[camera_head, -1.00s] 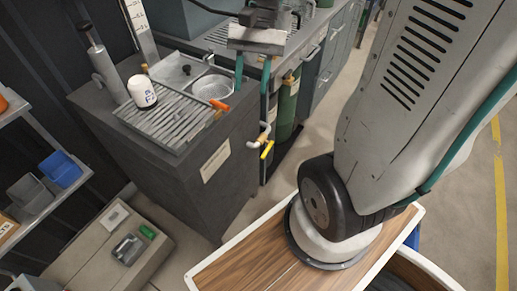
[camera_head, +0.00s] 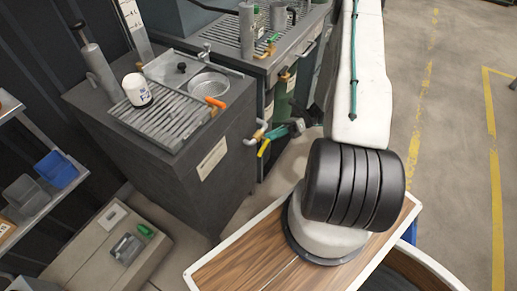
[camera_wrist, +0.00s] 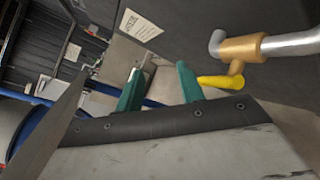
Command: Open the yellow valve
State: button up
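The yellow valve handle (camera_head: 264,148) hangs below a small brass valve body on a pale bent pipe at the side of the dark grey sink cabinet (camera_head: 205,185). In the wrist view the handle (camera_wrist: 220,81) points left from the brass body (camera_wrist: 241,48). My gripper (camera_head: 283,131) is beside the valve, on its right in the head view. In the wrist view its two teal fingers (camera_wrist: 160,87) are apart with nothing gripped between them. The handle's tip is right by the outer side of the right finger; I cannot tell if they touch.
A white jar (camera_head: 137,89) and an orange-handled item stand on the sink cabinet's top. Green cylinders (camera_head: 283,97) stand under the bench behind the valve. A grey box (camera_head: 110,245) is on the floor at left. Open floor (camera_head: 440,130) lies to the right.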

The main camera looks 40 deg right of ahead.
notch_tip(320, 180, down, 9)
jog(key=d+m+t, duration=0.2)
jog(key=m+t, duration=0.4)
jog(key=m, duration=0.3)
jog(key=x, duration=0.7)
jog(key=shift+a+f+h, duration=0.15)
jog(key=shift+f+h, duration=0.2)
jog(key=shift+h, duration=0.05)
grip_shut()
